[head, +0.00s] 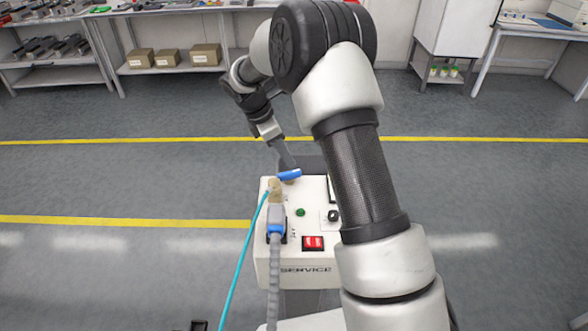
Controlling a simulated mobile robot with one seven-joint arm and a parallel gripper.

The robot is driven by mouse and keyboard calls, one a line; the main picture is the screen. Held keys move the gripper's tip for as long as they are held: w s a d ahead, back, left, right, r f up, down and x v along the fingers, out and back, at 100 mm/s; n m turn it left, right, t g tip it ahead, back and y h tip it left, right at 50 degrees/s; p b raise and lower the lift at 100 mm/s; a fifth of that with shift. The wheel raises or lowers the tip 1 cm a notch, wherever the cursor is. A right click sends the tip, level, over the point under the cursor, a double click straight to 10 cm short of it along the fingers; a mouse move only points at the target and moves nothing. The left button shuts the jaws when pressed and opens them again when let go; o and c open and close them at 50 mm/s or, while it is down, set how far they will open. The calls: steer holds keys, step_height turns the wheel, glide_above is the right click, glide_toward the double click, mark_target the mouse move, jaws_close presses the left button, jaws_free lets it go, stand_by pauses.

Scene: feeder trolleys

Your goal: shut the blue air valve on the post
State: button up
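The blue air valve handle (289,175) is at the back left of the top of a white service box (268,260). The handle lies nearly crosswise in the picture, pointing right and slightly up from the brass-coloured valve body (275,190). A teal hose (241,255) runs from the valve body toward the bottom of the picture. My gripper (289,163) reaches down from the upper left, with its tips just above and behind the handle. I cannot tell whether they touch it. The fingers overlap in this view, so their opening is hidden.
A red switch (313,243), green button (300,212) and black knob (333,215) are on the box. My arm covers its right side.

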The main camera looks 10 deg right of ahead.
mark_target(296, 171)
steer(key=x, duration=0.7)
steer(key=shift+d+f+b, duration=0.1)
steer(key=shift+b, duration=0.2)
